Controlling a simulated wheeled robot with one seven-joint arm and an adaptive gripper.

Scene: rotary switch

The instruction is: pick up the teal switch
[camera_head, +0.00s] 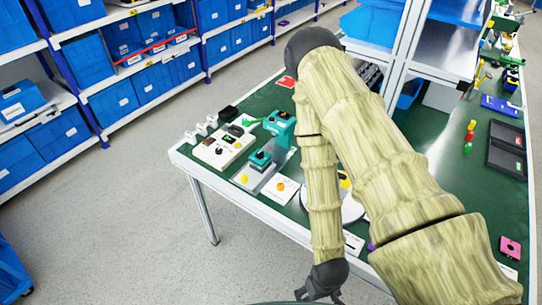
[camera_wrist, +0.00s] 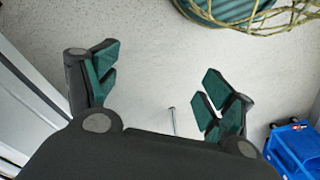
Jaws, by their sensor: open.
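A teal device (camera_head: 280,126) stands near the left end of the green-topped table. A smaller teal block (camera_head: 260,159) sits just in front of it on a grey plate. I cannot tell for certain which of these is the teal switch. My gripper (camera_head: 321,297) hangs at the bottom of the head view, in front of the table and well apart from both teal things. In the wrist view my gripper (camera_wrist: 160,78) has its green-padded fingers spread, with only floor between them. No teal switch shows there.
The table (camera_head: 435,150) also holds a cream control box (camera_head: 224,147), white cards (camera_head: 281,188), black trays (camera_head: 507,148) and a pink item (camera_head: 510,247). My arm hides the table's middle. Shelves with blue bins (camera_head: 83,62) stand behind. Floor (camera_head: 120,215) at left is clear.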

